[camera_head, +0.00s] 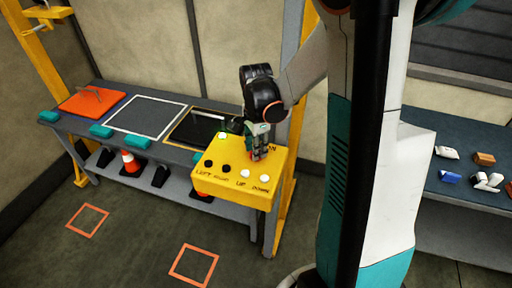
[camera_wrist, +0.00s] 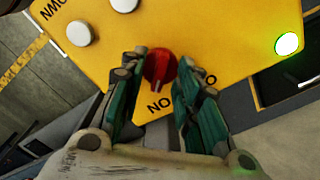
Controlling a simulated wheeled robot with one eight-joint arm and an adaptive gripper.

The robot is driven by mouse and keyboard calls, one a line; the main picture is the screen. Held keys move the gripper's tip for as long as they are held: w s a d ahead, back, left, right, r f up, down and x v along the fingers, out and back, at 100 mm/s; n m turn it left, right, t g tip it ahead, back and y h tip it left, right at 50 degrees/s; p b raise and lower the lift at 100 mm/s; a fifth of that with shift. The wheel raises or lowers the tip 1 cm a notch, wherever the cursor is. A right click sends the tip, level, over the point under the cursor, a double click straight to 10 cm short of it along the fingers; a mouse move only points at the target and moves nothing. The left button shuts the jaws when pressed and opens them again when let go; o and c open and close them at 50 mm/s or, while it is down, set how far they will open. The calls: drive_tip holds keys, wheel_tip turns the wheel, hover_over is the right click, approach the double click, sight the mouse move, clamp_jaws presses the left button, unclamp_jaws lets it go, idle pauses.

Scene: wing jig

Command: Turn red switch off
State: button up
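The red switch (camera_wrist: 160,68) is a round red knob on the yellow control box (camera_wrist: 225,35), seen in the wrist view between the tips of my gripper (camera_wrist: 160,85). Its pointer ridge runs toward the "NO" lettering, which reads upside down as "ON". The green fingers stand on either side of the knob with small gaps, so they look open around it. In the head view my gripper (camera_head: 259,147) reaches down onto the back right of the yellow box (camera_head: 225,185) and mostly hides the switch. A green lamp (camera_wrist: 287,44) on the box is lit.
The box carries black and white buttons (camera_head: 244,173) near labels such as LEFT, UP and DOWN. A workbench (camera_head: 60,122) with an orange panel (camera_head: 92,101) stands behind. Shelves with small parts (camera_head: 450,190) are at right. Open floor lies in front.

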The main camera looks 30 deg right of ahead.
clamp_jaws()
drive_tip(key=shift+n, duration=0.3)
drive_tip(key=n+b, duration=0.1)
drive_tip(key=n, duration=0.5)
drive_tip(key=shift+b, duration=0.3)
drive_tip(key=n, duration=0.5)
drive_tip(key=shift+n+b, duration=0.4)
drive_tip(key=n, duration=0.5)
drive_tip(key=shift+n, duration=0.4)
unclamp_jaws()
